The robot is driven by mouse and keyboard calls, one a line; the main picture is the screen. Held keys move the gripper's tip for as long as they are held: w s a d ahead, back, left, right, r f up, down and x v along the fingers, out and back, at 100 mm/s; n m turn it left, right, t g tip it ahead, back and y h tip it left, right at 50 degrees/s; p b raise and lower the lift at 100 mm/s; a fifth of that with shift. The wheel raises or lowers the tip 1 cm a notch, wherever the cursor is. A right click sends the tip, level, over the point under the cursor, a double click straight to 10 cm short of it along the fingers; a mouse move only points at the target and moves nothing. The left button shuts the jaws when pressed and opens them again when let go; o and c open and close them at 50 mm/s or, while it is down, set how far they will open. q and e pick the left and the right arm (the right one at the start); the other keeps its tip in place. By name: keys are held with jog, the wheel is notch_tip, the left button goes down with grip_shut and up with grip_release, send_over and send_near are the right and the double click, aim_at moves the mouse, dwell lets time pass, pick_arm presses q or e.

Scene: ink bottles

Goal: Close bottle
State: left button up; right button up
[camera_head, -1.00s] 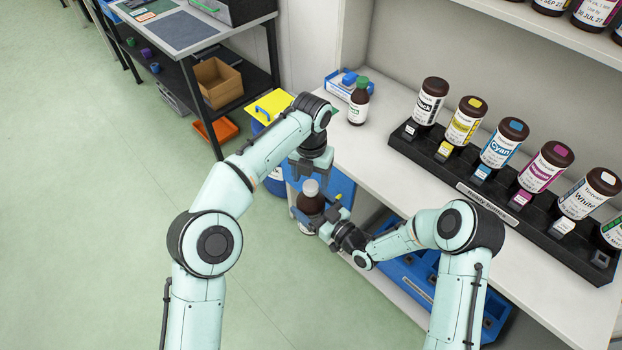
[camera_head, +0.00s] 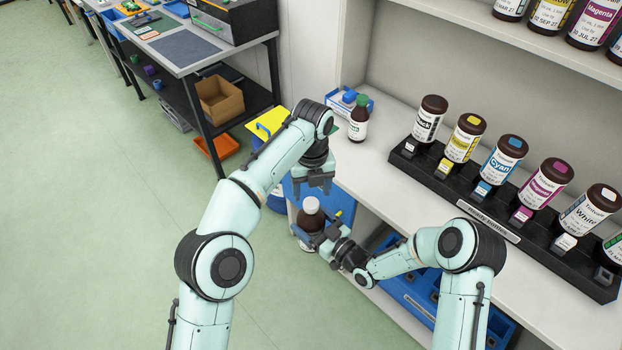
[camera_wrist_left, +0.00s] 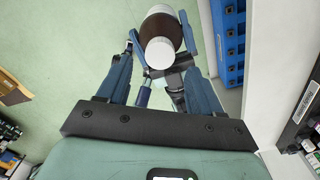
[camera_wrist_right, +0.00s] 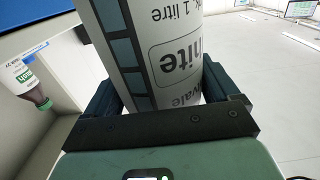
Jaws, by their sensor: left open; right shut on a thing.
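A brown bottle (camera_head: 310,220) with a white cap (camera_head: 311,205) on top stands upright in my right gripper (camera_head: 325,238), off the shelf edge over the floor. The right wrist view shows its white label (camera_wrist_right: 165,50), reading "White", between the shut fingers. My left gripper (camera_head: 313,186) is open and empty, pointing down just above the cap. In the left wrist view the cap (camera_wrist_left: 160,52) and the brown bottle body (camera_wrist_left: 160,28) show between the spread fingers, apart from them.
A small green-capped bottle (camera_head: 359,120) stands on the white shelf beside a blue and white box (camera_head: 348,102). A black rack (camera_head: 500,215) holds several ink bottles. A blue tray (camera_head: 415,290) lies below. Green floor (camera_head: 90,220) is clear at left.

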pick_arm(q)
jog(key=n, duration=0.7)
jog(key=shift+s, duration=0.1)
jog(key=n, duration=0.4)
jog(key=shift+r+n, duration=0.1)
jog(key=shift+n, duration=0.2)
jog(key=n, duration=0.4)
jog(key=shift+r+n, duration=0.1)
jog(key=shift+n, duration=0.2)
jog(key=n, duration=0.4)
jog(key=shift+a+r+n, duration=0.1)
jog(key=shift+r+n, duration=0.1)
jog(key=shift+n, duration=0.1)
jog(key=n, duration=0.4)
jog(key=shift+r, duration=0.2)
jog(key=n, duration=0.7)
jog(key=shift+r, duration=0.4)
jog(key=n, duration=0.4)
jog(key=shift+r+n, duration=0.3)
jog(key=n, duration=0.3)
jog(key=r+n, duration=0.1)
jog(key=n, duration=0.2)
jog(key=shift+f, duration=0.15)
